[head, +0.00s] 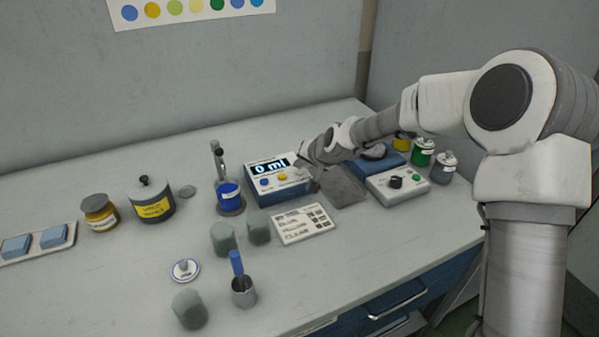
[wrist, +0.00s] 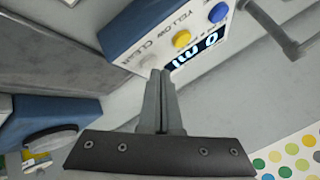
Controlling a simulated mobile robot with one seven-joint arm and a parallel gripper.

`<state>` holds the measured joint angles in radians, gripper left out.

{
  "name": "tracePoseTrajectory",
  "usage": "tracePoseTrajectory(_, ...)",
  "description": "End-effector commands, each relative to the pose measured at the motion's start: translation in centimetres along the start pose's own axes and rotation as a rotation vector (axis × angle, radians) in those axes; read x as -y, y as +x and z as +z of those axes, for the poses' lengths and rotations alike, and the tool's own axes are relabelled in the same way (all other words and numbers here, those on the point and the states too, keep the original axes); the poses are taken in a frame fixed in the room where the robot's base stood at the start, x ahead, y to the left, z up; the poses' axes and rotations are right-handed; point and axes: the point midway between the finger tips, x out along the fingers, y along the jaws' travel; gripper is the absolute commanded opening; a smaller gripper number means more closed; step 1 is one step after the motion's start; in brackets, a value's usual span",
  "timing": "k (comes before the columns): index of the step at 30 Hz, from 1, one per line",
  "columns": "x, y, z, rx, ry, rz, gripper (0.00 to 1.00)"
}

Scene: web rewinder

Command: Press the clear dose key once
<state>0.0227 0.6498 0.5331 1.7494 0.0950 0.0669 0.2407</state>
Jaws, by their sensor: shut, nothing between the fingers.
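The dosing unit (head: 256,192) is a blue box with a pale sloped panel and a display (head: 271,167) reading "0 ml". Its keys are blue (head: 264,181), yellow (head: 282,177) and a whitish clear one. In the wrist view the clear key (wrist: 149,61) sits beside the printed word CLEAR, in line with the yellow key (wrist: 182,38) and blue key (wrist: 218,12). My gripper (wrist: 160,73) is shut and empty, its tips right at the clear key's edge; I cannot tell if they touch. In the head view my gripper (head: 300,165) covers the panel's right end.
A blue cup (head: 229,193) stands under a spout left of the unit. A label card (head: 304,224) lies in front. A grey block-like object (head: 343,187) and a control box (head: 398,184) are to the right. Several jars and grey-green cups stand around; the front right bench is clear.

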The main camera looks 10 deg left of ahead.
Motion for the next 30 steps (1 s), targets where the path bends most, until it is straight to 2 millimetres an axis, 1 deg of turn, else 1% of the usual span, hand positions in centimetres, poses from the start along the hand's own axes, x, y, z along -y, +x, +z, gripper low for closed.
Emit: tracePoseTrajectory(30,-0.40,0.54,0.41,0.001,0.000,0.000,0.00)
